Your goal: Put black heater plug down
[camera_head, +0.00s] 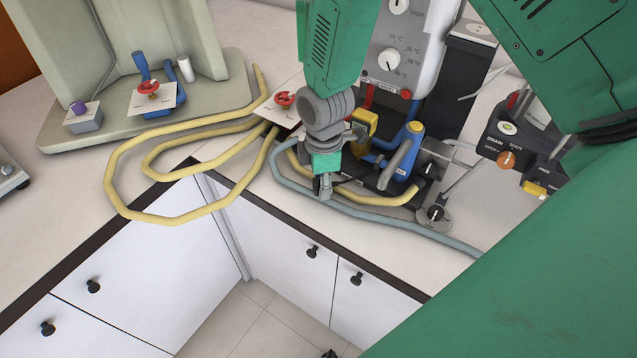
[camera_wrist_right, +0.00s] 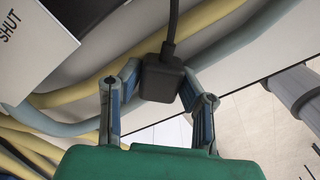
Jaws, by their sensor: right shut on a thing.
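The black heater plug (camera_wrist_right: 161,80) is a small dark block with a black cable going up from it in the right wrist view. My right gripper (camera_wrist_right: 157,90) is shut on it, one finger on each side. In the head view my right gripper (camera_head: 323,187) is over the counter's front part, by the grey-blue hose. There the plug is mostly hidden by the gripper. I cannot tell whether the plug touches the counter. My left gripper is not in view.
A grey-blue hose (camera_head: 375,212) and yellow hoses (camera_head: 150,217) lie on the counter (camera_head: 60,205) around the gripper. The heater unit (camera_head: 390,60) with dials, blue valves (camera_head: 405,150) and a DRAIN/SHUT box (camera_head: 507,150) stand behind and right. White cabinets (camera_head: 150,280) are below the edge.

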